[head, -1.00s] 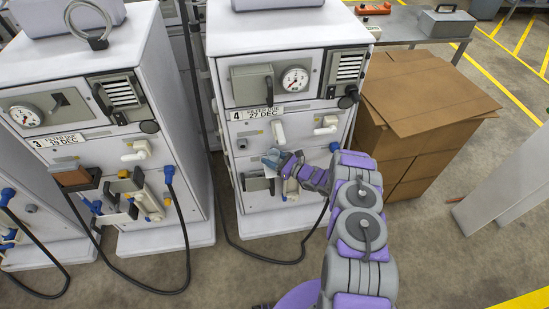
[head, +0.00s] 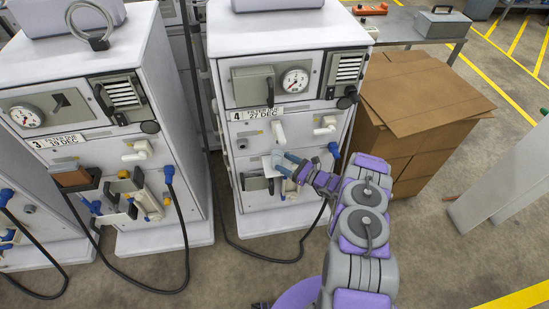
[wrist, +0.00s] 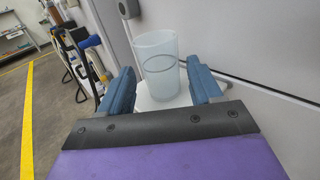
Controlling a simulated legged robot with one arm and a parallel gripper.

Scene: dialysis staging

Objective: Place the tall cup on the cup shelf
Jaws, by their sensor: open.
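A tall, translucent, pale cup (wrist: 157,62) stands upright in the wrist view. Its base is on a small white shelf (wrist: 146,103) at the machine's front. My gripper (wrist: 161,84) is open, one blue finger to each side of the cup's lower part, with gaps showing. The cup is at and beyond the fingertips. In the head view my gripper (head: 291,166) is in front of the lower panel of machine 4, and a pale edge of the shelf (head: 267,162) shows to its left. The cup is hard to make out there behind the fingers.
Machine 4 (head: 290,55) stands directly ahead, with white handles and a blue hose connector beside my arm. Machine 3 (head: 95,110) stands to the left. Cardboard boxes (head: 425,95) are at the right. The floor between the machines and my base is clear apart from black hoses.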

